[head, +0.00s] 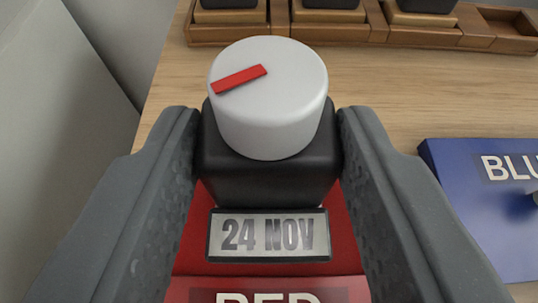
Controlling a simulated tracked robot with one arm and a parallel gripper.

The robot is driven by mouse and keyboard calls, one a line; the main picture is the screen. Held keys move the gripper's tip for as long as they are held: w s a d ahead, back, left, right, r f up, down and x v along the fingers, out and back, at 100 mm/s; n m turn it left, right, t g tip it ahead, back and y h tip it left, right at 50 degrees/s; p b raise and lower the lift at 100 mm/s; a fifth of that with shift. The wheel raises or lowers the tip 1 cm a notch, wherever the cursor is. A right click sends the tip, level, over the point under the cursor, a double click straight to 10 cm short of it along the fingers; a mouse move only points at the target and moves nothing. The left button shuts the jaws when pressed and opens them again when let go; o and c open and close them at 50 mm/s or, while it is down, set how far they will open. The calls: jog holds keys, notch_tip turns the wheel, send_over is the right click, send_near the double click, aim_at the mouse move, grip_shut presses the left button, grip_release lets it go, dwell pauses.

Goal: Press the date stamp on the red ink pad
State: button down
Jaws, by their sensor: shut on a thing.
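The date stamp (268,165) has a black body, a white round knob with a red mark on top, and a plate reading "24 NOV". My gripper (270,150) is shut on the stamp's black body, one finger on each side. The red ink pad (260,285), labelled "RED", shows below and around the stamp in the picture. The stamp appears over the pad's red surface. Its underside is hidden, so I cannot tell whether it touches the pad.
A blue pad (470,215) with a label starting "BLU" lies to the right on the wooden counter (400,90). A wooden rack (375,30) with several dark-topped items stands at the back. A grey surface (60,100) is at the left. The counter between the rack and pads is clear.

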jog(key=shift+f, duration=0.15)
jog(key=shift+r+p, duration=0.75)
jog(key=shift+r, duration=2.3)
